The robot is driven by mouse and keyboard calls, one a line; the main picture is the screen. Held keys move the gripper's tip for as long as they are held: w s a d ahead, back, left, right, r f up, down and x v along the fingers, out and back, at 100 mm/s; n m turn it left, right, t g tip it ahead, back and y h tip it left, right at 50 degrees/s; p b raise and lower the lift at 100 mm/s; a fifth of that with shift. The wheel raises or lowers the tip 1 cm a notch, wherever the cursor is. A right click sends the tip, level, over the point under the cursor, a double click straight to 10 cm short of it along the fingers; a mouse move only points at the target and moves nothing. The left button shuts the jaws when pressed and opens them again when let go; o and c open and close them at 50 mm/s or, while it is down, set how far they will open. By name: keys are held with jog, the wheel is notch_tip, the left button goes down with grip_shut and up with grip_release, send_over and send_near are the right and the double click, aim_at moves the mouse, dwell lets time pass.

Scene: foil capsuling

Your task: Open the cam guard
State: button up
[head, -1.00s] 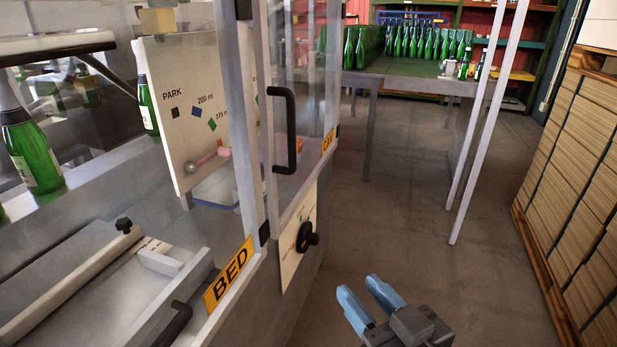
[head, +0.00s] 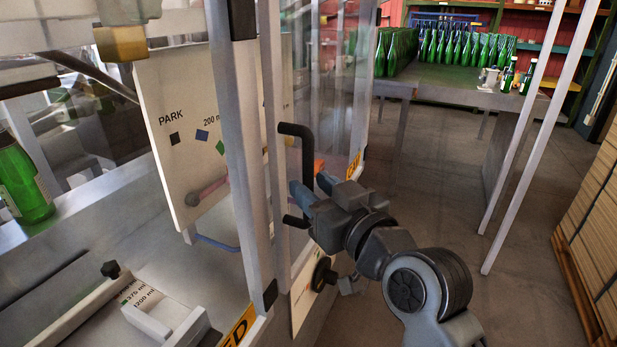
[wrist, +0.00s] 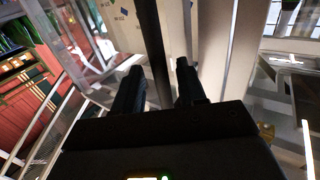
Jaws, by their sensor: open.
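The cam guard (head: 340,95) is a clear panel in a pale frame, standing at the right end of the machine. It appears closed, and an orange label shows on its edge, partly hidden. Its black bar handle (head: 307,150) is upright on the near frame. My gripper (head: 312,188) is at the lower half of the handle with its blue fingers open. In the wrist view the dark handle bar (wrist: 157,50) runs between the two fingertips (wrist: 158,80). I cannot tell whether either finger touches it.
A second frame post (head: 236,150) and the bed guard's orange label (head: 240,328) are left of the handle. A black knob (head: 323,274) sits below my gripper. A table of green bottles (head: 440,85) stands behind.

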jog(key=shift+x, duration=1.1)
grip_shut()
